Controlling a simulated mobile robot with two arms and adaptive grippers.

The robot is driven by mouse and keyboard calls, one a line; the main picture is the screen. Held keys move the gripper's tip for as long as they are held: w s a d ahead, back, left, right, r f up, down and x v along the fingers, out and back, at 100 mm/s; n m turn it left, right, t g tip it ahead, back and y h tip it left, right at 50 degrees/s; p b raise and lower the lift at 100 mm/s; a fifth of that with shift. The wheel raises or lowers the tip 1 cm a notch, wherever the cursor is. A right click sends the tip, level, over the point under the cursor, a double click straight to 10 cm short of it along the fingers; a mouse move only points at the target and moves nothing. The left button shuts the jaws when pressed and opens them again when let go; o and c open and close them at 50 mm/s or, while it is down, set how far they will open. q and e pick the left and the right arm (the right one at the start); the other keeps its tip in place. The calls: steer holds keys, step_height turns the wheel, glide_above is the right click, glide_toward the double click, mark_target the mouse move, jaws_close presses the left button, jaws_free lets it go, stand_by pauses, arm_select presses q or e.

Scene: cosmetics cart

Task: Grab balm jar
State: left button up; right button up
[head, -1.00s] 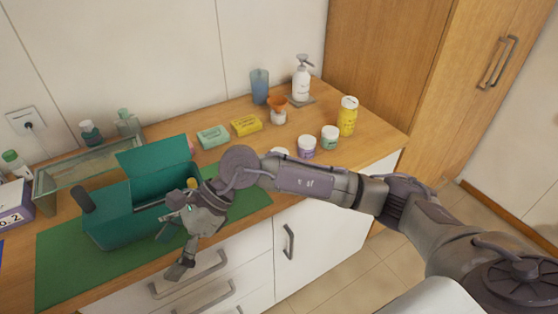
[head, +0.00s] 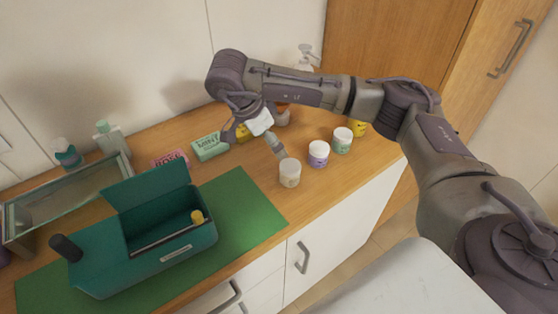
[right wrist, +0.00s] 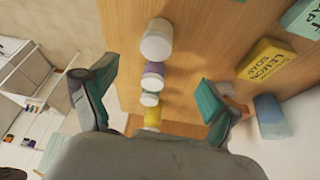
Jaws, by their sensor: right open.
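Several small lidded jars stand in a row on the wooden counter. The nearest is a cream jar with a white lid (head: 289,174). Beyond it are a purple-labelled jar (head: 318,153) and a green-labelled jar (head: 342,140). I cannot read which one is the balm jar. My right gripper (head: 257,143) is open and empty, above the counter and just left of the cream jar. In the right wrist view, the cream jar (right wrist: 157,42) is ahead of the spread fingers, with the purple-labelled jar (right wrist: 153,76) behind it. My left gripper is not in view.
A teal open box (head: 150,245) sits on a green mat (head: 245,210) at the left. A mint soap box (head: 209,147) and a lemon soap box (right wrist: 268,60) lie behind the gripper. A yellow bottle (head: 359,129) stands past the jars. A glass case (head: 60,205) stands far left.

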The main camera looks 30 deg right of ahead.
glide_above(289, 166)
steer(key=a, duration=0.2)
steer(key=f, duration=0.5)
steer(key=shift+s+f, duration=0.35)
steer(key=shift+f, duration=0.05)
steer(key=p+x, duration=0.1)
steer(key=x, duration=0.2)
steer(key=shift+w+p, duration=0.25)
steer(key=shift+p, duration=0.15)
steer(key=p+x, duration=0.1)
steer(key=x, duration=0.2)
steer(key=shift+w+f, duration=0.15)
steer(key=shift+f, duration=0.05)
steer(key=shift+d+f, duration=0.1)
steer(key=shift+f, duration=0.05)
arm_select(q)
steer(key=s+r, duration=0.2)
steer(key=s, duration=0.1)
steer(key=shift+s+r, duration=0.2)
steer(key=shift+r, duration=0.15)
arm_select(e)
steer(key=c, duration=1.3)
